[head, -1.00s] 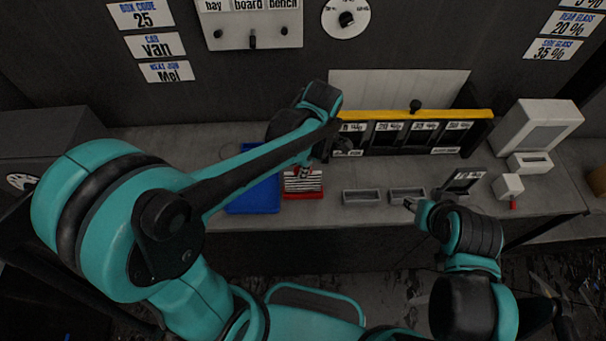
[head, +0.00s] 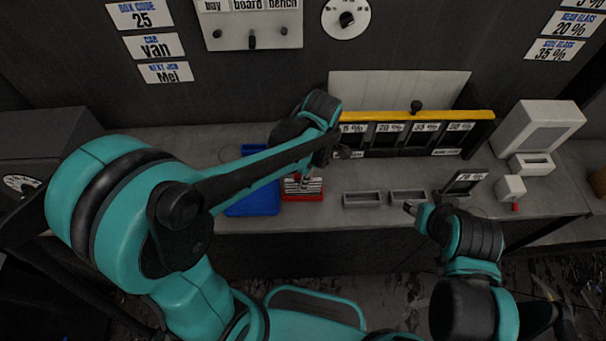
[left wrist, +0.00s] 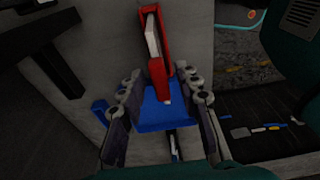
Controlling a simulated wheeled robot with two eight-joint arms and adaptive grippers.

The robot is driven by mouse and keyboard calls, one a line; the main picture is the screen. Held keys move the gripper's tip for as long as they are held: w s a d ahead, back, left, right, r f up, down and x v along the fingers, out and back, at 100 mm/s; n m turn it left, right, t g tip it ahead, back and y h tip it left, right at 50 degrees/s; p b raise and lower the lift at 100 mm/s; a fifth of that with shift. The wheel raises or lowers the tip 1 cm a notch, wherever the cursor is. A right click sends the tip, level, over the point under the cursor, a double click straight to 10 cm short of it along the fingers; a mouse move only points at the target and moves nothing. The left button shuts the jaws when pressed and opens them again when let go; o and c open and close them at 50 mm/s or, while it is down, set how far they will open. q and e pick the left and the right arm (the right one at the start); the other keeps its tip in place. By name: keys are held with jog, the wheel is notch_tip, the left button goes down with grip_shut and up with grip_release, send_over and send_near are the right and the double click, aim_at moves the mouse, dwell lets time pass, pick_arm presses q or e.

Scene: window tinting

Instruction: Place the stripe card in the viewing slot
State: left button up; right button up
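The stripe card (head: 302,184), pale with dark stripes, stands in a red holder (head: 303,197) on the bench, partly covered by my left gripper (head: 304,176). In the left wrist view the red holder (left wrist: 160,72) with a white card edge (left wrist: 152,38) lies just beyond my left gripper's spread fingers (left wrist: 162,90); they look open and empty. My right gripper (head: 412,208) hangs in front of the bench at the right, small, its opening unclear. Which part is the viewing slot I cannot tell; a white box with a slotted front (head: 531,164) stands at the right.
A blue tray (head: 256,204) lies left of the red holder. Two grey trays (head: 362,198) (head: 408,195) sit to its right. A yellow-topped rack (head: 385,119) with percent labels stands behind. A dark labelled stand (head: 462,182) is near my right gripper.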

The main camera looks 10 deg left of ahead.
pick_arm(q)
notch_tip(320, 180, up, 11)
jog(key=d+p, duration=0.2)
jog(key=p, duration=0.1)
jog(key=s+a+m+t+h, duration=0.1)
jog(key=s+a+m+t, duration=0.2)
jog(key=m, duration=0.7)
jog(key=s+a+m+t, duration=0.4)
jog(key=a+m, duration=0.1)
jog(key=m, duration=0.6)
jog(key=shift+a+r+t+h, duration=0.25)
jog(key=shift+a+t+h, duration=0.05)
jog(key=shift+a+h, duration=0.1)
notch_tip(320, 180, down, 7)
jog(key=b, duration=0.7)
jog(key=shift+f, duration=0.2)
